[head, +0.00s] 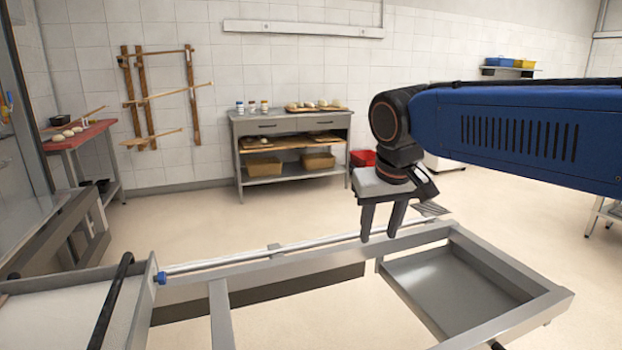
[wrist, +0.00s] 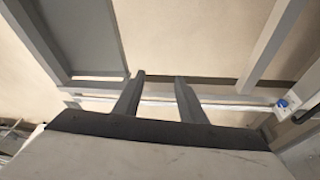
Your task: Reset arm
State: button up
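My gripper (head: 378,236) hangs at the end of my blue arm, right of the middle in the head view. Its two grey fingers point down and stand apart with nothing visible between them. In the wrist view my gripper (wrist: 160,78) also shows both fingers apart and empty. The fingertips appear over or just behind the far rail of a grey metal frame (head: 330,256); I cannot tell whether they touch it. The same frame shows in the wrist view (wrist: 268,45).
A long rail (head: 250,257) with a blue end cap (head: 160,278) runs along the frame. A grey tray (head: 450,285) sits at the right. A grey workbench (head: 238,150) with dough and jars stands by the back wall. The floor between is clear.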

jog(key=s+d+f+m+t, duration=0.1)
jog(key=s+d+f+m, duration=0.1)
jog(key=s+d+f, duration=1.3)
jog(key=s+f, duration=0.1)
jog(key=s, duration=0.2)
jog(key=shift+s+f, duration=0.2)
jog(key=shift+f, duration=0.05)
